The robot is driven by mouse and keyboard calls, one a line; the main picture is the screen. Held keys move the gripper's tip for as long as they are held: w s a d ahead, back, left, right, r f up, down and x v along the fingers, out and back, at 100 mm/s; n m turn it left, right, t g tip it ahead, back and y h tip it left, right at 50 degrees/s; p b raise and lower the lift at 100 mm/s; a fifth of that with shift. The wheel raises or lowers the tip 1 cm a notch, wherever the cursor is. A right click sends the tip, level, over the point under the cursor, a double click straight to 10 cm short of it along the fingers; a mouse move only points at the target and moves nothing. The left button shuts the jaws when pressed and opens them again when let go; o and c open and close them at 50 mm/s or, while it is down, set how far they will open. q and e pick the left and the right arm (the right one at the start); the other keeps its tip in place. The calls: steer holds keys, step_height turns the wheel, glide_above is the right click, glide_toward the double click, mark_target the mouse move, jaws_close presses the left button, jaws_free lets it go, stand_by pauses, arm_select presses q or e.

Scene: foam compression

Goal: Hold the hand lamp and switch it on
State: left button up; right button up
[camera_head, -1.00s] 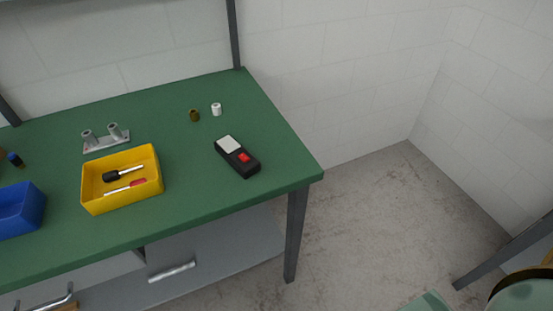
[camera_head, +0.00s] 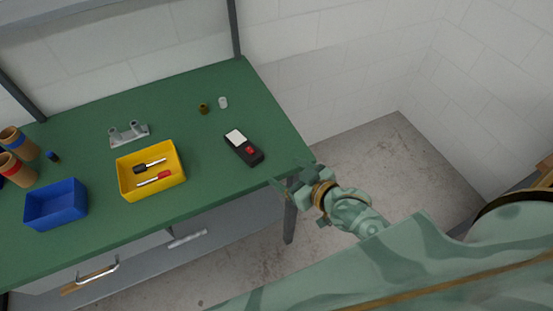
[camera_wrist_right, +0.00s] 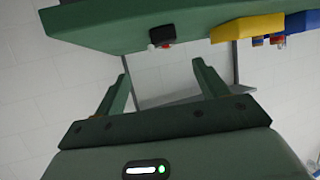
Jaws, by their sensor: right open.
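The hand lamp (camera_head: 243,148) is a black block with a white panel and a red button. It lies on the green workbench (camera_head: 215,85) near its right end in the head view. My right gripper (camera_head: 286,176) is open and empty at the bench's front right corner, apart from the lamp and to its lower right. In the right wrist view the open fingers (camera_wrist_right: 160,78) point toward the bench edge, and a dark block (camera_wrist_right: 162,35), apparently the lamp, shows beyond them. My left gripper is not in view.
A yellow bin (camera_head: 153,187) with two screwdrivers and a blue bin (camera_head: 55,207) stand left of the lamp. A grey bracket (camera_head: 130,135) and two small cylinders, one brown (camera_head: 203,109) and one white (camera_head: 223,102), lie behind. The bench around the lamp is clear.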

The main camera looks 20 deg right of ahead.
mark_target(260, 156)
steer(key=b+x, duration=0.1)
steer(key=x, duration=0.6)
steer(key=b+x, duration=0.2)
steer(key=x, duration=0.6)
steer(key=shift+w+f+b, duration=0.1)
steer(key=shift+f+b, duration=0.2)
steer(key=shift+f, duration=0.05)
